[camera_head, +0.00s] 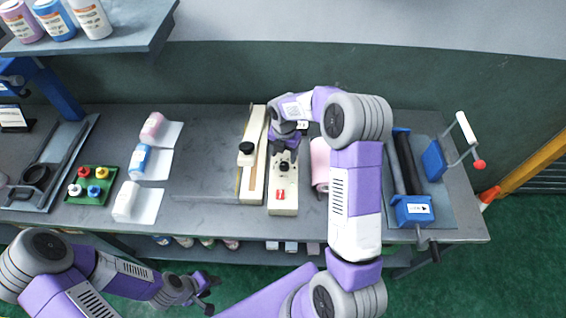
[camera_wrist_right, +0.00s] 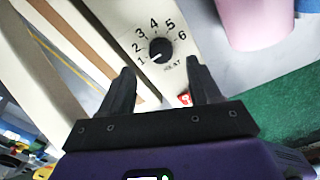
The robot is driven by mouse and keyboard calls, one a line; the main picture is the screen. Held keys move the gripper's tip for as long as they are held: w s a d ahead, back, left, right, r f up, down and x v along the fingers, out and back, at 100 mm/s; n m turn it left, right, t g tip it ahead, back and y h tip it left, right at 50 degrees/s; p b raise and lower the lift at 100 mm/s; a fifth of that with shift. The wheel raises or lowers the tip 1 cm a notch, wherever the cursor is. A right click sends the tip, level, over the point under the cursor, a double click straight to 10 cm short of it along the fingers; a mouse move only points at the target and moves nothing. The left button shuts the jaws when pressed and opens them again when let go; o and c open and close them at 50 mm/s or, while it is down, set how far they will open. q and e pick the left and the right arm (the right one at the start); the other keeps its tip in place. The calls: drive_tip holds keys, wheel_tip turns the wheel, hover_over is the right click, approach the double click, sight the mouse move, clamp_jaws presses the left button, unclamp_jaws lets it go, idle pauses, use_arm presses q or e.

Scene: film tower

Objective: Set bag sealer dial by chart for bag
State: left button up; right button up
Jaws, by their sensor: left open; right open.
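The bag sealer (camera_head: 284,196) is a cream box with a long cream arm (camera_head: 251,165) bearing a black knob beside it. Its black heat dial (camera_head: 284,167) also shows in the right wrist view (camera_wrist_right: 161,50), ringed by numbers 1 to 6; its white mark appears to point toward 1. My right gripper (camera_head: 285,152) is open over the sealer. In the wrist view its fingers (camera_wrist_right: 165,80) are on either side below the dial, apart from it. My left gripper (camera_head: 209,292) is open and empty in front of the bench. I cannot make out a chart.
Pink (camera_head: 152,127), blue (camera_head: 140,159) and white (camera_head: 126,199) bottles lie on white sheets at left. A green tray (camera_head: 91,186) holds coloured caps. A pink roll (camera_head: 320,163) lies right of the sealer. A blue-ended roller device (camera_head: 413,210) stands further right. A shelf overhangs upper left.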

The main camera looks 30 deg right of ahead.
sight(284, 165)
drive_tip(key=shift+s+f, duration=0.1)
drive_tip(key=shift+f, duration=2.65)
drive_tip(key=c, duration=1)
drive_tip(key=shift+c, duration=0.2)
